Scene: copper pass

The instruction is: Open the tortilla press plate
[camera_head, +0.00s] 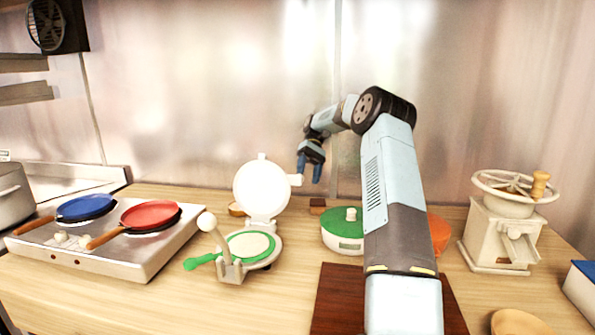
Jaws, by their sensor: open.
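The white tortilla press (250,270) stands on the wooden counter left of the middle. Its round upper plate (262,190) is raised and stands nearly upright on the hinge at the back. On the lower plate lies a green-rimmed pale disc (250,245), with a green handle (198,262) reaching out to the left. A white lever with a ball knob (207,222) stands up at the front. My gripper (311,178) is open, with blue fingers pointing down. It hangs to the right of the raised plate, near the small tab on its right side. I cannot tell whether they touch.
A two-burner stove (150,258) with a blue pan (85,207) and a red pan (150,214) is at the left. A green-and-white round container (342,236) stands behind a dark board (335,300). A hand grinder (500,235) is at the right. The front left counter is clear.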

